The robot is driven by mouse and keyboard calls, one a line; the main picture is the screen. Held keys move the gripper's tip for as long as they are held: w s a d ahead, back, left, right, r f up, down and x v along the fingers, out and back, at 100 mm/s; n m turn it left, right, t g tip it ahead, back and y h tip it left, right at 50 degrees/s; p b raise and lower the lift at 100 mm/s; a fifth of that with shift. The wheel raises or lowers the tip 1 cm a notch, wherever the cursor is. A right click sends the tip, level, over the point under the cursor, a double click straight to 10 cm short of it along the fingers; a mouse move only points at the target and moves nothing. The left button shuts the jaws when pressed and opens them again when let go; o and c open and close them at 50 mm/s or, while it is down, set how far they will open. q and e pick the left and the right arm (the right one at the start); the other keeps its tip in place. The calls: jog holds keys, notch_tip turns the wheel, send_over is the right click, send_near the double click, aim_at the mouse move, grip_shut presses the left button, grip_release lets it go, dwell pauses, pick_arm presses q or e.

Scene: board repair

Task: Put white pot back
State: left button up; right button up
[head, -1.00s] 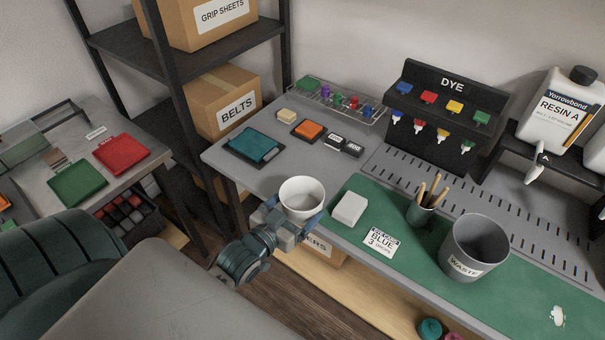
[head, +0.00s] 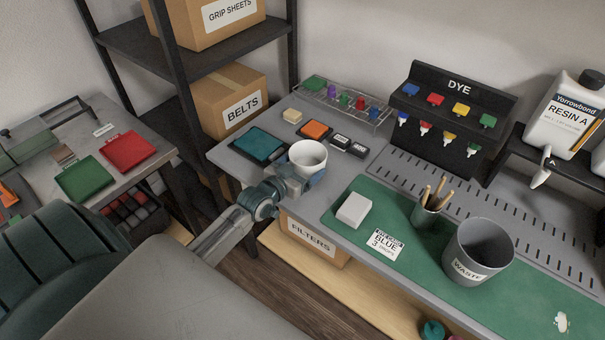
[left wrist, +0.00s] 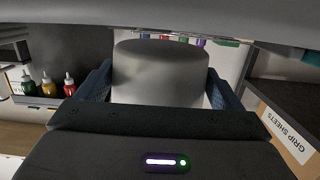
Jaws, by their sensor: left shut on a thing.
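The white pot (head: 308,161) is an open, empty-looking cup shape over the left part of the workbench. My left gripper (head: 296,184) is shut on the white pot, its fingers on either side of it. In the left wrist view the pot (left wrist: 160,75) fills the space between the blue fingers of the left gripper (left wrist: 160,95). I cannot tell whether the pot touches the bench or hangs just above it. My right gripper is not in view.
A white block (head: 354,209), a cup of sticks (head: 428,208) and the waste bin (head: 478,252) stand on the green mat (head: 345,234). A wire rack (head: 340,105) is behind.

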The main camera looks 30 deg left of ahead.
pick_arm(q)
notch_tip(320, 180, down, 2)
jog(key=shift+f, duration=0.1)
jog(key=shift+f+b, duration=0.15)
jog(key=shift+b, duration=0.15)
jog(key=o, duration=0.7)
jog(key=shift+f, duration=0.1)
jog(key=shift+o, duration=1)
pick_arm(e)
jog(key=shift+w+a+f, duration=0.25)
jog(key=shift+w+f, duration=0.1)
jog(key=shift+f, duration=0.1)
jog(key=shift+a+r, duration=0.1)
